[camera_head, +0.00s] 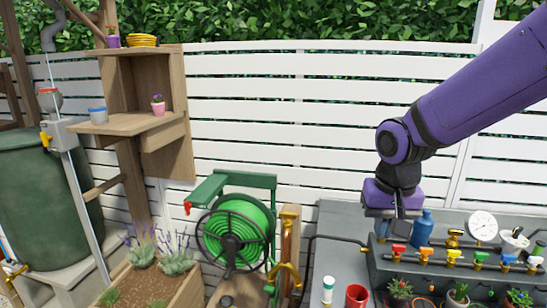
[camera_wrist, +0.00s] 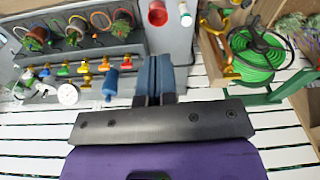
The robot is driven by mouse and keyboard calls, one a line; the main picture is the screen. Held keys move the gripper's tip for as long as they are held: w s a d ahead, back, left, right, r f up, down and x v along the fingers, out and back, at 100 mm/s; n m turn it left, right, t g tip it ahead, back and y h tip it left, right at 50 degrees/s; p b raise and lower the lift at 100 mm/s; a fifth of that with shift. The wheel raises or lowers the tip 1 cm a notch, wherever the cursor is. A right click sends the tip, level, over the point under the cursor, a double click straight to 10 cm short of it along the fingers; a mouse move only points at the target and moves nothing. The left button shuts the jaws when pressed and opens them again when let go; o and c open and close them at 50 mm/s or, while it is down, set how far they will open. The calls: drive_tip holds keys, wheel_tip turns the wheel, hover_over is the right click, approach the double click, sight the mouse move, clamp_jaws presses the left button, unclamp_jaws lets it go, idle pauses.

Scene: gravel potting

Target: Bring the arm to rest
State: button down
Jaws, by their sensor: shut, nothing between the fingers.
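My purple arm reaches in from the right in the head view, with my gripper (camera_head: 393,212) pointing down over the left part of the grey bench (camera_head: 327,228). In the wrist view my gripper (camera_wrist: 155,62) shows its two blue-grey fingers together, with nothing between them. A blue bottle (camera_head: 422,228) stands on the bench just right of the gripper. It also shows in the wrist view (camera_wrist: 110,83), beside the fingers. I cannot tell the exact gap between them.
Coloured valves (camera_head: 425,254), a white dial (camera_head: 483,226) and several potted plants (camera_head: 459,293) are on the bench. A red cup (camera_head: 356,296) and a white container (camera_head: 328,288) stand at its front left. A green hose reel (camera_head: 237,232) stands left. The white fence (camera_head: 260,110) is behind.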

drive_tip(key=s+d+r+t, duration=0.2)
drive_tip(key=s+d+r, duration=0.2)
drive_tip(key=s, duration=0.3)
drive_tip(key=s+d+r+n+t, duration=0.1)
drive_tip(key=s+d+r+t, duration=0.1)
drive_tip(key=s+d+r, duration=0.3)
drive_tip(key=s+r, duration=0.2)
drive_tip(key=s, duration=0.1)
drive_tip(key=shift+d, duration=0.2)
drive_tip(key=shift+s, duration=0.1)
